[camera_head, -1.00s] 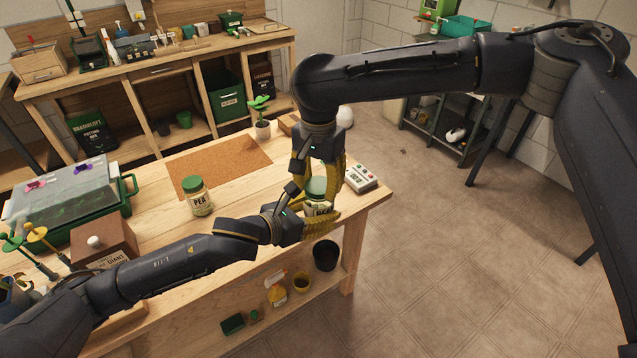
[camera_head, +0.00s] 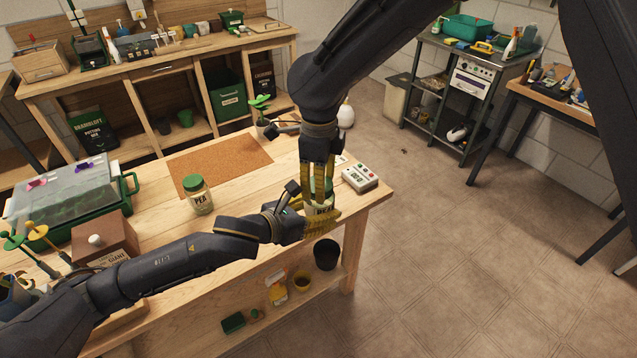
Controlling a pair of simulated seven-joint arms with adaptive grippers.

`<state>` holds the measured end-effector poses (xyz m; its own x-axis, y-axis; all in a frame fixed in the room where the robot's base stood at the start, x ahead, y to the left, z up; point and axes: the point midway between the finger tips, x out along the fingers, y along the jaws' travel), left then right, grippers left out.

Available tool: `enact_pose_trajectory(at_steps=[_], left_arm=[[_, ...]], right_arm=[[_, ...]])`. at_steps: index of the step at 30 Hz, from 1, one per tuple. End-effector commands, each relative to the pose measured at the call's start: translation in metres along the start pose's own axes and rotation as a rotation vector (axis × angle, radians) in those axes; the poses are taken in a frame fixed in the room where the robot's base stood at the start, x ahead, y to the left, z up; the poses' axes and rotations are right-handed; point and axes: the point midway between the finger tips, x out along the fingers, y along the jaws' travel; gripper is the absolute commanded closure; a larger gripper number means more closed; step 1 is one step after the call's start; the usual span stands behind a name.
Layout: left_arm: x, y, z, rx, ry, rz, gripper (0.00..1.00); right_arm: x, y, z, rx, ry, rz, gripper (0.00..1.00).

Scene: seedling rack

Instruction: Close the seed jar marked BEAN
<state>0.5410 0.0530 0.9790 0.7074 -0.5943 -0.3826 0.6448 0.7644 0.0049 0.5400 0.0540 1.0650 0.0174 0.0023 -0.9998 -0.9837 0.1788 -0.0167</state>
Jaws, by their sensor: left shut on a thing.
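The seed jar marked BEAN (camera_head: 322,210) stands near the front right corner of the wooden bench, its label partly hidden. My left gripper (camera_head: 318,222) comes in from the left with yellow fingers shut on the jar body. A green lid (camera_head: 322,187) shows at the jar's top, mostly behind my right gripper's fingers. My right gripper (camera_head: 318,186) points down from above, with its yellow fingers on both sides of the lid. I cannot tell whether they grip it, or whether the lid is fully seated.
A jar marked PEA (camera_head: 198,197) with a green lid stands to the left. A white device with buttons (camera_head: 360,178) lies right of the BEAN jar. A cork mat (camera_head: 222,168), a potted seedling (camera_head: 261,118) and a brown box (camera_head: 104,242) are also on the bench.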

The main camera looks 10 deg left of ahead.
Motion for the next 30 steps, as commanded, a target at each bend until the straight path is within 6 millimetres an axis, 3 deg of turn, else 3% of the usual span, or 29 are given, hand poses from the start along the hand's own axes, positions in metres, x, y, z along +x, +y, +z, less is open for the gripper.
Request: enact_pose_trajectory(at_steps=[6, 7, 12, 23, 30], left_arm=[[0.0, 0.0, 0.001, 0.0, -0.001, 0.001, 1.0], [0.0, 0.0, 0.001, 0.0, -0.001, 0.001, 1.0], [0.0, 0.0, 0.001, 0.0, -0.001, 0.0, 1.0], [0.0, 0.0, 0.0, 0.0, -0.001, -0.001, 1.0], [0.0, 0.0, 0.0, 0.0, 0.0, 0.0, 1.0]], right_arm=[[0.0, 0.0, 0.0, -0.003, 0.001, 0.001, 0.61], [0.0, 0.0, 0.0, -0.003, 0.001, 0.001, 0.5], [0.0, 0.0, 0.0, -0.004, 0.001, 0.001, 0.31], [-0.004, 0.0, 0.0, -0.005, 0.0, 0.0, 0.31], [-0.026, -0.001, 0.0, -0.005, 0.0, -0.002, 0.31]])
